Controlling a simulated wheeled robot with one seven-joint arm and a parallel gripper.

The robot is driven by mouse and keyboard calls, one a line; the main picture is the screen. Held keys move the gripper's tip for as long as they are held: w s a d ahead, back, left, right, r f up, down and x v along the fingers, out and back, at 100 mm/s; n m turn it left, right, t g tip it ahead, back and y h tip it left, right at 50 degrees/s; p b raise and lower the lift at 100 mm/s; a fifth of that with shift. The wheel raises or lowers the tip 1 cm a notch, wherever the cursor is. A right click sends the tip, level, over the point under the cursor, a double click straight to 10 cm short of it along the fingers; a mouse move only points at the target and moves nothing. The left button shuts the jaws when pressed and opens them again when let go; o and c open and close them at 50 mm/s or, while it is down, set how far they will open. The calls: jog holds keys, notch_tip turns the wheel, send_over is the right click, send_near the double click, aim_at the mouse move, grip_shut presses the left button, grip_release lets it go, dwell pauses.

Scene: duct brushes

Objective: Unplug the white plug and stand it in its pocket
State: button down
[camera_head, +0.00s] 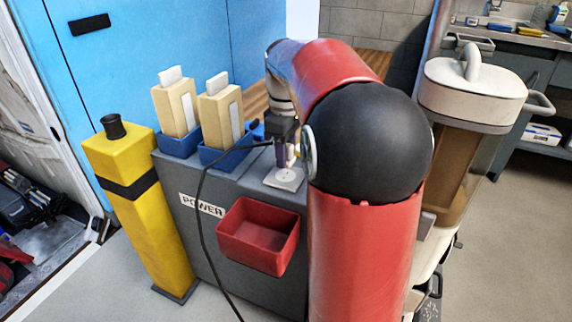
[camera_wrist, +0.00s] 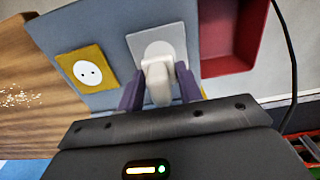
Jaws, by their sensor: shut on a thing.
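My gripper (camera_head: 285,160) is over the top of the grey power cabinet, just above a white socket plate (camera_head: 285,179). In the wrist view its purple fingers (camera_wrist: 160,90) are shut on the white plug (camera_wrist: 158,82), one on each side. The plug lies in front of the white plate (camera_wrist: 150,40), and I cannot tell whether its pins are still in the socket. In the head view the plug is mostly hidden by the fingers. A red open bin (camera_head: 260,238) hangs on the cabinet front and looks empty; it also shows in the wrist view (camera_wrist: 240,25).
A yellow socket plate (camera_wrist: 88,72) is beside the white one, with nothing in it. Two blue trays (camera_head: 180,145) hold tan boxes at the cabinet's left. A black cable (camera_head: 202,235) runs from near my gripper down the front. A yellow post (camera_head: 135,190) stands left.

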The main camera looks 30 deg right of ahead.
jog(key=shift+r+p, duration=0.9)
jog(key=shift+r, duration=0.2)
jog(key=shift+r+p, duration=0.35)
jog(key=shift+r, duration=1.1)
